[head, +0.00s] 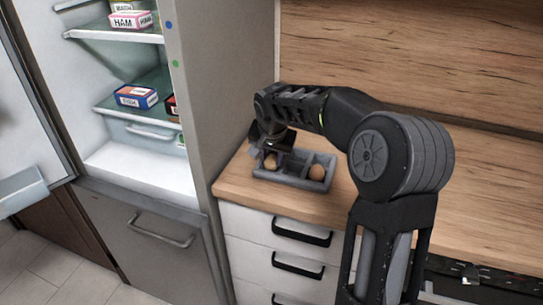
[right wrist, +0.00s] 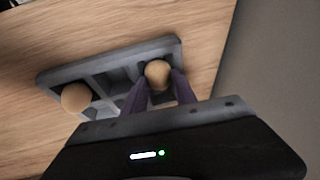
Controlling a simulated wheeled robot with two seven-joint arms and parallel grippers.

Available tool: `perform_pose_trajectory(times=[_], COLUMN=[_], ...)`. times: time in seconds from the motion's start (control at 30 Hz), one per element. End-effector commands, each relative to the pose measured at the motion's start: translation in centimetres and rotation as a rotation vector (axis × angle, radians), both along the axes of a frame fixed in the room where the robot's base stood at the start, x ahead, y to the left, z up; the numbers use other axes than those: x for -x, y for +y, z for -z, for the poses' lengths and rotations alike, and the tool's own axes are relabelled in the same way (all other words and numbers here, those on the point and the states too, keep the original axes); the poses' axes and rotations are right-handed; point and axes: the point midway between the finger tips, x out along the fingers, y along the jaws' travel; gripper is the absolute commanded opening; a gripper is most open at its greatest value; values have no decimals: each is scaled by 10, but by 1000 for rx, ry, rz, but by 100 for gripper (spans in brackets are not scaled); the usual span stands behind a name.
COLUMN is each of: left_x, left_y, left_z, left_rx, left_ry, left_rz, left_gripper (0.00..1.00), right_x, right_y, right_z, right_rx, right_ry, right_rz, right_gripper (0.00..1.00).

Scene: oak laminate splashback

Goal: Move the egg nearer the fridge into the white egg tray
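A grey egg tray (head: 293,181) with several compartments stands on the wooden counter beside the fridge; it also shows in the right wrist view (right wrist: 112,66). The egg nearer the fridge (head: 271,161) sits in its left end compartment. In the right wrist view this egg (right wrist: 157,72) lies between the two fingertips of my right gripper (right wrist: 159,85). The fingers flank it closely; I cannot tell whether they press on it. The other egg (head: 317,172) sits in the right end compartment. I see no tray that is clearly white. My left gripper is not in view.
The fridge (head: 190,110) stands open at left, with boxes on its shelves and a clear lower shelf (head: 140,170). Its open door (head: 28,120) has a bin (head: 20,190). A wooden splashback (head: 420,60) rises behind the counter. The counter in front of the tray is bare.

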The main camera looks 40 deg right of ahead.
Motion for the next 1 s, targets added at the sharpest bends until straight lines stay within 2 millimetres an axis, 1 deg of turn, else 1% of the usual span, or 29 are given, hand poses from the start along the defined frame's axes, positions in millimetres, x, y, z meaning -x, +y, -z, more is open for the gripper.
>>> perform_pose_trajectory(times=[0.03, 0.27, 0.53, 0.67, 0.7, 0.77, 0.87, 1.0], left_x=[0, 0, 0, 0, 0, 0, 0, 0], left_y=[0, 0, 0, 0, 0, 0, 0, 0], left_z=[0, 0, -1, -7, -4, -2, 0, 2], left_rx=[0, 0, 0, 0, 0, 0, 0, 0], left_ry=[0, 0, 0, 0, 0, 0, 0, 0], left_rz=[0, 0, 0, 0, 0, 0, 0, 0], left_gripper=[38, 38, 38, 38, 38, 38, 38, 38], right_x=[0, 0, 0, 0, 1, 4, 9, 19], right_y=[0, 0, 0, 0, 1, 3, 7, 13], right_z=[0, 0, -1, -7, -9, -16, -31, -58], right_rx=[0, 0, 0, 0, 0, 0, 0, 0], right_ry=[0, 0, 1, 1, -1, -2, -5, -5], right_rz=[0, 0, 0, 0, 0, -1, -1, -1], right_gripper=[36, 55, 55, 55, 55, 55, 55, 55])
